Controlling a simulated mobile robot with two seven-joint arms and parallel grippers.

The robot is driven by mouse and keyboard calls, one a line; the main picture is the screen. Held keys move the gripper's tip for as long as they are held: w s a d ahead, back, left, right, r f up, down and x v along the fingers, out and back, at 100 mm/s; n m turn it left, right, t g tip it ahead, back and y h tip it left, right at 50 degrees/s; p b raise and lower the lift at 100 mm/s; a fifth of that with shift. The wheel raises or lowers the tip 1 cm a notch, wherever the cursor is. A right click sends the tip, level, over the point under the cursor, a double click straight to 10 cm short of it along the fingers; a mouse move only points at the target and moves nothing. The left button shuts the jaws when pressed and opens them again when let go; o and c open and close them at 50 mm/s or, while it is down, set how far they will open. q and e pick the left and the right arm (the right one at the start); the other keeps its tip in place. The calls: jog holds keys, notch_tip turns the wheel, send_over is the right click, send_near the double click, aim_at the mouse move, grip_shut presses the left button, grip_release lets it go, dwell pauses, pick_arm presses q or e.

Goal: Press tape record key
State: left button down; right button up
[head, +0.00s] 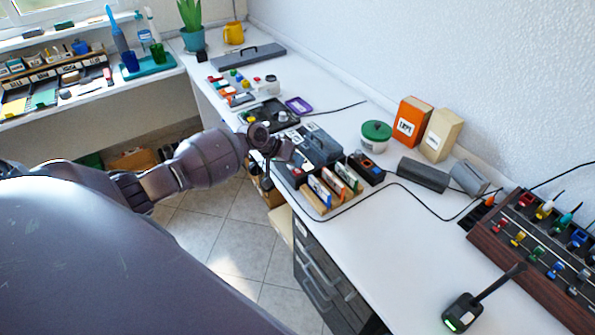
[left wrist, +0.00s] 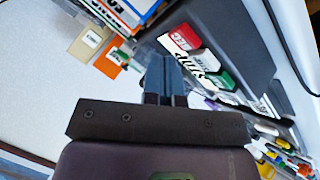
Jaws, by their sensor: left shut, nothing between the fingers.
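The dark grey tape recorder (head: 322,146) lies on the white worktop, partly hidden by my left gripper (head: 276,156). In the left wrist view the recorder (left wrist: 240,32) shows a row of keys: a red key (left wrist: 183,38) with white lettering that looks like REC, a white key (left wrist: 203,62) and a green key (left wrist: 221,79). My left gripper (left wrist: 163,68) is shut and empty. Its fingertips appear beside the red and white keys in that view; I cannot tell whether they touch anything. My right gripper is not in view.
Upright cassettes in a wooden holder (head: 313,200) stand just in front of the recorder. A green-lidded tub (head: 376,131), orange box (head: 412,121) and beige box (head: 441,135) stand behind.

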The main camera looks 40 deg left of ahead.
pick_arm(q)
jog(key=shift+f, duration=0.35)
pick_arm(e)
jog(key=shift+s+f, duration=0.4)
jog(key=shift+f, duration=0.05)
pick_arm(q)
jog(key=shift+f, duration=0.2)
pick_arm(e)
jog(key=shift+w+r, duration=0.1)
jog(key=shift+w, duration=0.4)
pick_arm(q)
jog(key=shift+f+b, duration=0.1)
jog(key=shift+b, duration=0.25)
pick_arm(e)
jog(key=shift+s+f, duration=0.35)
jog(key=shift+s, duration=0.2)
pick_arm(q)
jog(key=shift+r+p, duration=0.45)
jog(key=shift+r, duration=0.25)
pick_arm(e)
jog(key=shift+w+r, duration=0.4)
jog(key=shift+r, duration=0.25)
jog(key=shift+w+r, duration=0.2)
